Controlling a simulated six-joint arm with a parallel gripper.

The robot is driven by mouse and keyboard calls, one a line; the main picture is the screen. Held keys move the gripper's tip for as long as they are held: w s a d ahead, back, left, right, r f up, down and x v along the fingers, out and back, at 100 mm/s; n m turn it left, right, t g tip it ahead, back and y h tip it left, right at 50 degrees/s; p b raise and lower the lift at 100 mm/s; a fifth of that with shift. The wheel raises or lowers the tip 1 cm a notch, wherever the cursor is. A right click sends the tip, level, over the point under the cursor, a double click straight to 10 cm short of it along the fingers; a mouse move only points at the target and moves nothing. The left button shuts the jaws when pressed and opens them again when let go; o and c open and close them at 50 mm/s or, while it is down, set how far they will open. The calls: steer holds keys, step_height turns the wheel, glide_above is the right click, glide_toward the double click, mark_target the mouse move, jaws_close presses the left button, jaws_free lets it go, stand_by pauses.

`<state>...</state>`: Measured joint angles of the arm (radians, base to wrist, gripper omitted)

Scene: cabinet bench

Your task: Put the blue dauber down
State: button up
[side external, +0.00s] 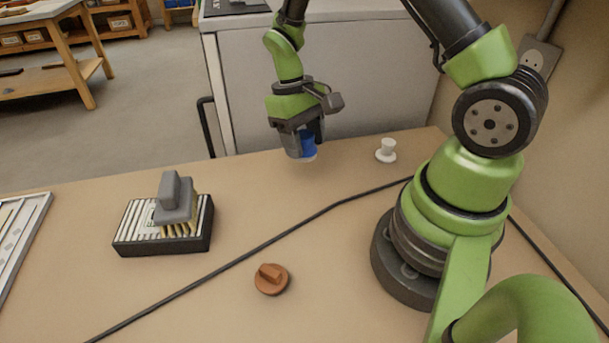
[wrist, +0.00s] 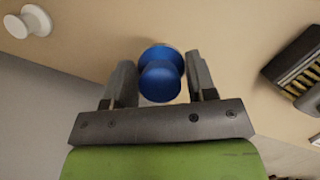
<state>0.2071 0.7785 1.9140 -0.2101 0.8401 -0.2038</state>
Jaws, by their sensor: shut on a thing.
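The blue dauber (side external: 308,146) is at my gripper (side external: 302,150) near the back edge of the bench in the side view. In the wrist view the blue dauber (wrist: 161,72) sits between the two fingers of my gripper (wrist: 160,80), its knob toward the camera and its wider round end beyond. My gripper is shut on it. The fingers point down toward the bench top. I cannot tell whether the dauber's base touches the bench or hangs just above it.
A white dauber (side external: 386,150) stands right of my gripper. A brown round knobbed piece (side external: 271,279) lies at the front. A grey-handled brush (side external: 174,208) rests on a dark slatted block (side external: 162,240) at left. A black cable (side external: 270,243) crosses the bench (side external: 335,290).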

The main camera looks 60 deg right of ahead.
step_height(320, 180, down, 7)
steer(key=shift+f, duration=0.2)
steer(key=shift+f, duration=0.15)
steer(key=o, duration=0.9)
steer(key=a+v, duration=0.1)
steer(key=v, duration=1.1)
step_height(320, 180, up, 12)
steer(key=t, duration=0.4)
glide_above(308, 186)
steer(key=a, duration=0.3)
steer(key=shift+s+a+r+m+t+y, duration=0.25)
steer(key=shift+s+a+r+t, duration=0.7)
steer(key=shift+s, duration=0.8)
steer(key=shift+s+a+r+m+t+y, duration=0.2)
steer(key=shift+s+a+r+t, duration=0.5)
steer(key=shift+s+r+t, duration=0.8)
steer(key=shift+s+a+r+m+t+y, duration=0.2)
steer(key=shift+s+a+r+t, duration=0.7)
steer(key=shift+s, duration=1.1)
